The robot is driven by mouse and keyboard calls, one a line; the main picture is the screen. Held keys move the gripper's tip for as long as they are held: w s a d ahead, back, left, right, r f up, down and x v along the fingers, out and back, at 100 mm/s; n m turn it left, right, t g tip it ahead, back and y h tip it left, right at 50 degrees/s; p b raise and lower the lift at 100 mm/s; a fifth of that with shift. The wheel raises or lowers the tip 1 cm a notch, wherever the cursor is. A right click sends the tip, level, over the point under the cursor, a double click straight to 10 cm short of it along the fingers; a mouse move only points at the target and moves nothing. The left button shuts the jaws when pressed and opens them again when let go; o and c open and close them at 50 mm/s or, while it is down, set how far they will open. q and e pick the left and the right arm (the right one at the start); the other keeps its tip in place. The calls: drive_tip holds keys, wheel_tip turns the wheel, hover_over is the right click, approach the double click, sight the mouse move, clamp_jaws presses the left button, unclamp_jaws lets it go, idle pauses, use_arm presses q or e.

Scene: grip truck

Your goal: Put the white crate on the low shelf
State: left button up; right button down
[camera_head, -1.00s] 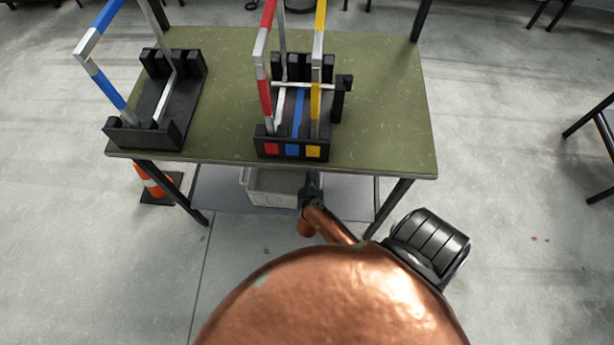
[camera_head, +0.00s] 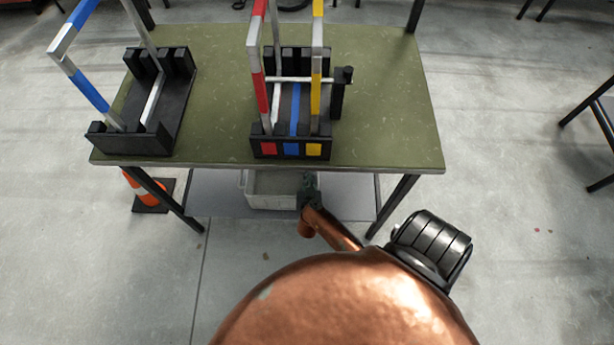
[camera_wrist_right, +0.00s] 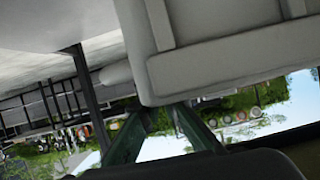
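The white crate (camera_head: 270,201) is under the green table, at the front part of the low shelf (camera_head: 345,197). The tabletop hides its back part, and I cannot tell whether its base rests on the shelf. My right gripper (camera_head: 308,186) is at the crate's right end. In the right wrist view the crate (camera_wrist_right: 225,65) fills the upper right, and the two fingers of the right gripper (camera_wrist_right: 160,113) close in on its rim; the tips are partly hidden. My left gripper is not in view.
The green tabletop (camera_head: 220,105) overhangs the shelf. It carries a black rack with a blue and white frame (camera_head: 165,110) and another with red, blue and yellow bars (camera_head: 290,147). Table legs stand at both sides. An orange cone (camera_head: 145,190) is at the left.

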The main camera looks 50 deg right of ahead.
drive_tip(key=shift+w, duration=0.1)
drive_tip(key=c, duration=2.6)
unclamp_jaws()
drive_tip(key=shift+f, duration=0.1)
drive_tip(key=o, duration=0.4)
drive_tip(key=shift+o, duration=0.2)
drive_tip(key=shift+a+r, duration=0.1)
drive_tip(key=shift+r, duration=0.1)
drive_tip(key=p+v, duration=0.3)
drive_tip(key=v, duration=0.3)
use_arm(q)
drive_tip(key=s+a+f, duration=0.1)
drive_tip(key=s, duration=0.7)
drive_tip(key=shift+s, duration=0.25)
use_arm(e)
drive_tip(key=shift+v, duration=0.75)
